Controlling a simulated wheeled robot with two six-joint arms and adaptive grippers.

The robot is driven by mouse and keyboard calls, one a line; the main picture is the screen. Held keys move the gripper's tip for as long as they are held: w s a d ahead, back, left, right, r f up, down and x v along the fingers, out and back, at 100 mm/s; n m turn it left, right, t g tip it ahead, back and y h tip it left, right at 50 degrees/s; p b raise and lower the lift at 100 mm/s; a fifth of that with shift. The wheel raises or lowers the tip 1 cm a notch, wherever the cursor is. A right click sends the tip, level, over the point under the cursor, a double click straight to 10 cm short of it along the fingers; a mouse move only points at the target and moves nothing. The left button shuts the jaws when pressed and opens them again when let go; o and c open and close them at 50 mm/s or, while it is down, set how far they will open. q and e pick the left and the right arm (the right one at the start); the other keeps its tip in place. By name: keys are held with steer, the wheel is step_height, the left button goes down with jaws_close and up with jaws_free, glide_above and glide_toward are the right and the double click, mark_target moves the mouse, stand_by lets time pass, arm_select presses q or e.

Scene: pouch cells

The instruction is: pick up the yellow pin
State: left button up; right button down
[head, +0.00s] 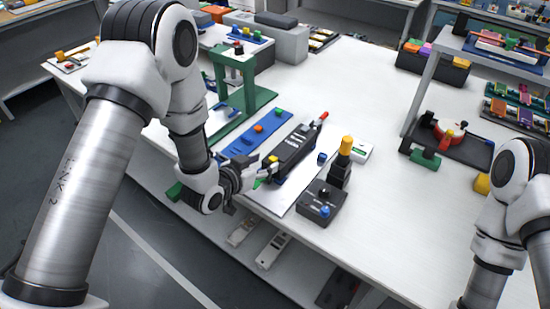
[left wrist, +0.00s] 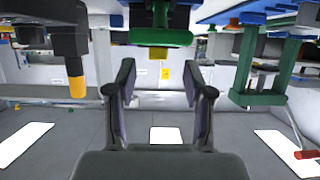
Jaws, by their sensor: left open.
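My left gripper (head: 258,178) is open and empty at the front edge of the white table, beside the near end of a black device (head: 297,148). A small yellow piece, likely the yellow pin (head: 272,158), shows at that end, close to the fingertips. In the left wrist view the open fingers (left wrist: 160,78) flank the middle of the picture. A small yellow piece (left wrist: 155,53) shows there just under a green block (left wrist: 160,38), between and beyond the fingertips. Whether both views show the same piece is hard to tell. My right gripper is out of view.
A black stack lamp with a yellow top (head: 346,146) and a black button box (head: 320,203) stand right of the device. A blue strip (head: 243,150) lies behind my gripper, near a green press stand (head: 238,90). The table's right part is mostly clear.

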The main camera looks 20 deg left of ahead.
mark_target(273, 159)
arm_select(q)
steer(key=x, duration=0.2)
steer(key=shift+w+d, duration=0.35)
steer(key=shift+d, duration=0.05)
steer(key=shift+w+f, duration=0.1)
steer(key=shift+a, duration=0.15)
steer(key=shift+c, duration=1.2)
steer(key=c, duration=0.5)
steer(key=shift+c, duration=0.2)
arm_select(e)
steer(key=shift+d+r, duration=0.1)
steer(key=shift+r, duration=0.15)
